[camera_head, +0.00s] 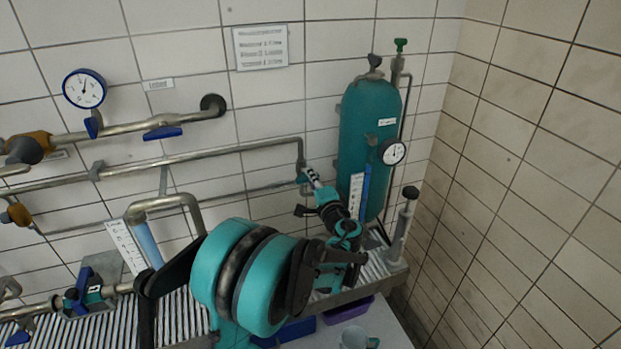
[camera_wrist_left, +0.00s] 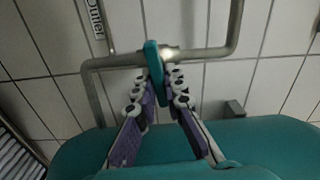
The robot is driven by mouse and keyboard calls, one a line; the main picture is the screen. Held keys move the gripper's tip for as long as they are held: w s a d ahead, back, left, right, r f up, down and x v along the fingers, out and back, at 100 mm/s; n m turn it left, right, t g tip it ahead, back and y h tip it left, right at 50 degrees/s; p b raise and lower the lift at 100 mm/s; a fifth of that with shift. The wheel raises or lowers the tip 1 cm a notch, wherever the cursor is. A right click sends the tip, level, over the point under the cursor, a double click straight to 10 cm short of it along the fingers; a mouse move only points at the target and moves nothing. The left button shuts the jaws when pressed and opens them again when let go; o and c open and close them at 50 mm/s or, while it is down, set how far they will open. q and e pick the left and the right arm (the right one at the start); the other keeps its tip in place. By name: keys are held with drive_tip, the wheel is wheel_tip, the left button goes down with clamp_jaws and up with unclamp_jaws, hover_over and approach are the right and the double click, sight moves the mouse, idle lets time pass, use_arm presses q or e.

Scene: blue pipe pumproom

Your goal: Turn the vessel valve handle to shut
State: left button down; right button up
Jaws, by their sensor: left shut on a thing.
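The vessel (camera_head: 368,140) is a tall teal cylinder standing in the corner. The vessel valve handle is a narrow teal lever on the thin pipe beside it; it shows in the left wrist view (camera_wrist_left: 154,68), and in the head view it is small at the pipe bend (camera_head: 302,178). My left gripper (camera_head: 311,177) reaches it from the front. In the left wrist view its purple-padded fingers (camera_wrist_left: 160,90) close on the lever from both sides. There the lever lies across the pipe, roughly at a right angle. My right gripper is not in view.
A round gauge (camera_head: 393,152) sits at the vessel's right side. Pipes (camera_head: 200,157) run along the tiled left wall, with a blue-handled valve (camera_head: 82,290) low at left. A grey post with a black knob (camera_head: 404,225) stands right of the vessel.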

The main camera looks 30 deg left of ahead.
use_arm(q)
drive_tip(key=shift+f+m, duration=0.1)
drive_tip(key=shift+m, duration=0.9)
drive_tip(key=c, duration=1.6)
unclamp_jaws()
drive_tip(key=v, duration=1.2)
